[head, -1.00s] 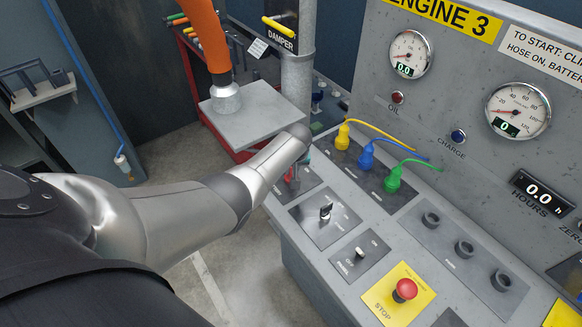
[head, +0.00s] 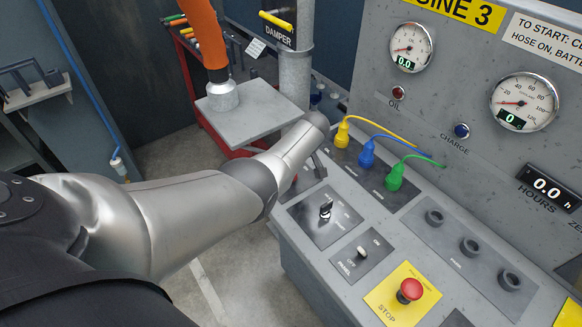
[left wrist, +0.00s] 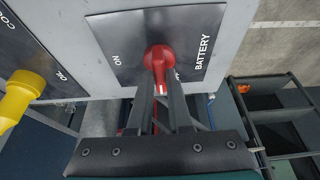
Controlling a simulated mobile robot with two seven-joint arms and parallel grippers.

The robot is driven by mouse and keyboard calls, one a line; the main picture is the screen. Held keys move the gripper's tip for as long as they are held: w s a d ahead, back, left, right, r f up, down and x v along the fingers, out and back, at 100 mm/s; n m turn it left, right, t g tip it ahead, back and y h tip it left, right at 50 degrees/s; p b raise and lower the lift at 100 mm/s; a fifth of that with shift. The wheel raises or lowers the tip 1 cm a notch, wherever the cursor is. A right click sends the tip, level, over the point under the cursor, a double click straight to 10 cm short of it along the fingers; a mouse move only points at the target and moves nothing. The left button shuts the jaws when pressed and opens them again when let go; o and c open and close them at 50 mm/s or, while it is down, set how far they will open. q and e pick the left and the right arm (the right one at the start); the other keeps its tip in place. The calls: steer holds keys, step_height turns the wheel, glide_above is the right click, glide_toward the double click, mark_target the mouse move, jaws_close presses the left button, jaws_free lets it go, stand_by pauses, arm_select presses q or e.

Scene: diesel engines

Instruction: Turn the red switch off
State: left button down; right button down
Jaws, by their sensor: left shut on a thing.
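The red switch (left wrist: 158,56) sits on a dark plate (left wrist: 195,25) marked BATTERY and ON in the left wrist view. Its handle points down toward my left gripper (left wrist: 160,94), whose two fingers are shut on it from either side. The second position label is mostly hidden behind the handle. In the head view my left arm's wrist covers the switch. My right gripper shows in neither view.
Right of my left wrist, the sloping panel carries yellow (head: 342,136), blue (head: 366,155) and green (head: 394,178) plugs with cables. A key switch (head: 325,210), a panel toggle (head: 362,252) and a red stop button (head: 410,290) are nearer.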

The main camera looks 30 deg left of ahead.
arm_select(q)
steer(key=c, duration=0.8)
jaws_free()
steer(key=shift+c, duration=0.2)
steer(key=shift+r, duration=0.1)
steer(key=shift+d+r+p, duration=0.15)
steer(key=shift+r+p, duration=0.15)
steer(key=p+v, duration=0.4)
steer(key=v, duration=1)
steer(key=shift+r, duration=0.2)
